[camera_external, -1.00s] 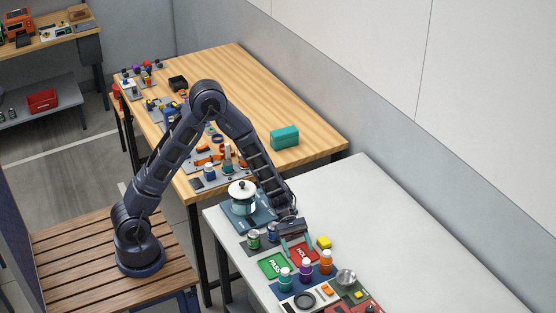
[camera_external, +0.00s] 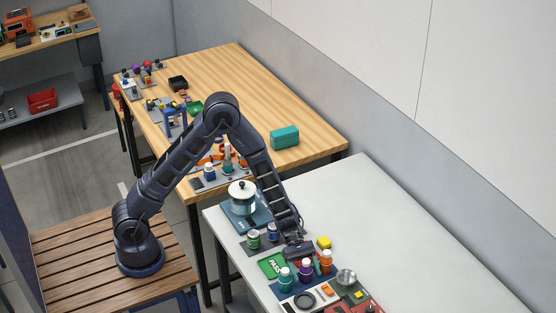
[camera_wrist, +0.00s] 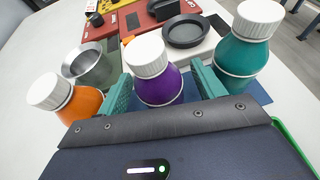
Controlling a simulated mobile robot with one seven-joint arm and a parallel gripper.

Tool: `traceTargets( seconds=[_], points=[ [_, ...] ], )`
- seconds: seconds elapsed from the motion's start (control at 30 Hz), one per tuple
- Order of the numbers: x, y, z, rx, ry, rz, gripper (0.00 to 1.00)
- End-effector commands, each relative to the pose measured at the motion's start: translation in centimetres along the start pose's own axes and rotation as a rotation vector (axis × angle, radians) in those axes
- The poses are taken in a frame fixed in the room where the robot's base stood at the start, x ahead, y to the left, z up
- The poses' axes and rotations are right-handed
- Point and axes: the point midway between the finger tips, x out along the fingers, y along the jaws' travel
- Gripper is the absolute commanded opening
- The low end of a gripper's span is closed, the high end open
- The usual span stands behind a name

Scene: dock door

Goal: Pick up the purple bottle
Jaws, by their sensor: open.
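The purple bottle (camera_wrist: 160,87) has a white ribbed cap and stands upright on a blue mat between a teal bottle (camera_wrist: 242,52) and an orange bottle (camera_wrist: 76,104). It also shows in the external view (camera_external: 305,272), partly covered by my gripper. My gripper (camera_wrist: 160,92) is open, with one teal finger on each side of the purple bottle in the wrist view. I cannot tell whether the fingers touch it. The bottle's base is hidden there. In the external view my gripper (camera_external: 301,258) is low, just behind the bottles.
A metal cup (camera_external: 346,277) and a dark round dish (camera_external: 304,300) stand close by. The right of the white table (camera_external: 420,240) is clear.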

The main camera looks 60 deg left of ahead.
Motion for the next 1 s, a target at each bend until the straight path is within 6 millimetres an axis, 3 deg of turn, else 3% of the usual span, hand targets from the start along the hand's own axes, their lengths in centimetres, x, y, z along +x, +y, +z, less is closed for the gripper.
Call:
traceTargets(
  seconds=[0.13, 0.37, 0.63, 1.0],
  points=[
    [1.6, 0.0, -0.1, 0.0, -0.001, -0.002, 0.68],
    [1.8, 0.0, 0.0, 0.0, -0.001, 0.0, 0.68],
    [1.8, 0.0, 0.0, 0.0, -0.001, 0.0, 0.15],
    [1.5, 0.1, 0.6, 0.001, -0.001, 0.001, 0.15]
  ],
)
